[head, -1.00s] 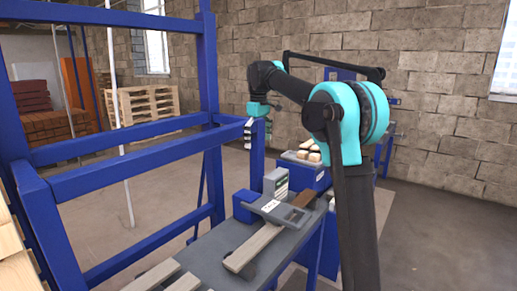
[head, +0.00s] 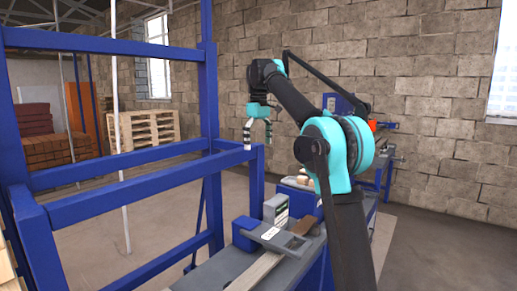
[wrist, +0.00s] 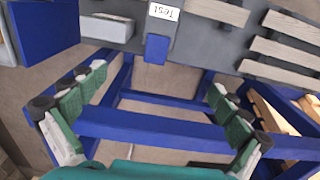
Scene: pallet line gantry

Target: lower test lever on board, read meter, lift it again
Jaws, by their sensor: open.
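The tester on the bench has a grey box (head: 276,209) with a small dark meter window, too small to read. In front of it a grey test lever (head: 272,236) with a white label reaches over a wooden board (head: 258,272). I cannot tell whether it touches the board. A blue block (head: 243,233) is at its left end. My gripper (head: 257,146) is open and empty, above and beyond the tester, near the blue frame. In the wrist view the spread fingers (wrist: 156,82) have the "Test" label (wrist: 164,12) and blue block (wrist: 157,48) ahead of them.
The blue gantry frame (head: 135,164) stands left, its upright post close to my gripper. A pallet stack (head: 147,130) is far behind.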

